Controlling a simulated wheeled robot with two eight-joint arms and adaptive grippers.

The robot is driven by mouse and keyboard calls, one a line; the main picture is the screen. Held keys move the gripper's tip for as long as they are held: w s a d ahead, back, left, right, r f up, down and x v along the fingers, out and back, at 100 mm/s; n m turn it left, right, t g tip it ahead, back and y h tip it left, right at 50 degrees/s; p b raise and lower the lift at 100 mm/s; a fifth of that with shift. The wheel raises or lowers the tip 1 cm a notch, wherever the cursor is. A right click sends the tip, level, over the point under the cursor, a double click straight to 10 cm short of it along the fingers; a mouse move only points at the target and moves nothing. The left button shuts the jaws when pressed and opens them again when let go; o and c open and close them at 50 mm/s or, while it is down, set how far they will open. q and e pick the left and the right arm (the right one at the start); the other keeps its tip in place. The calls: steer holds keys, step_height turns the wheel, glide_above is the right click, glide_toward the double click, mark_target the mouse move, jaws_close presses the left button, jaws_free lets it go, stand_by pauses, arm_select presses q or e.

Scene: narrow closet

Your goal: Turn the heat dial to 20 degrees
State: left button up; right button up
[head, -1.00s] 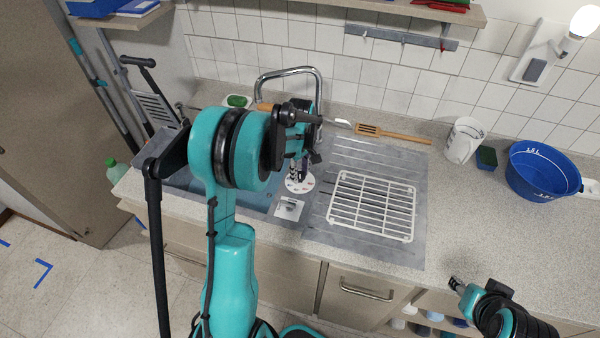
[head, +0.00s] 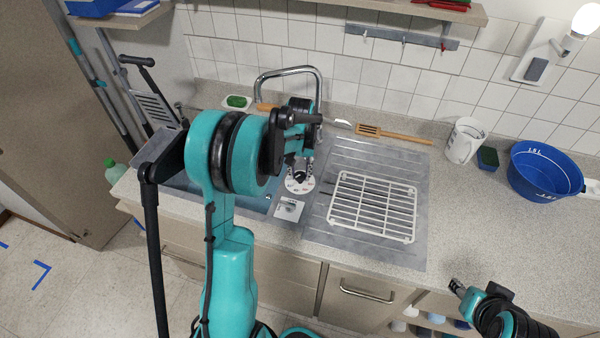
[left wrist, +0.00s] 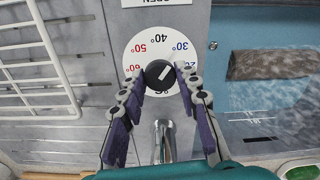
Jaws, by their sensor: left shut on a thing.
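The heat dial (head: 294,187) is a white disc with red and blue degree marks on the sink panel; it shows up close in the left wrist view (left wrist: 136,45). Its black knob (left wrist: 160,74) has a white pointer line slanting to the upper right, roughly toward the blue 30° mark (left wrist: 181,46). The 20° mark (left wrist: 177,68) is partly hidden by a fingertip. My left gripper (left wrist: 160,76) is shut on the knob, one purple finger at each side. My right gripper (head: 456,287) is low at the right, away from the dial; its finger opening is unclear.
A chrome faucet (head: 288,70) stands behind the dial. A white rack (head: 372,205) lies on the drainboard to the right. A wooden spatula (head: 392,134), white mug (head: 464,141) and blue tub (head: 543,172) are farther right. The front right counter is clear.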

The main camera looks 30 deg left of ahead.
mark_target(300, 175)
arm_select(q)
steer(key=m, duration=0.5)
steer(key=shift+m, duration=0.3)
steer(key=m, duration=0.5)
stand_by(0.4)
steer(key=o, duration=1.2)
steer(key=shift+c, duration=0.2)
step_height(300, 175, up, 12)
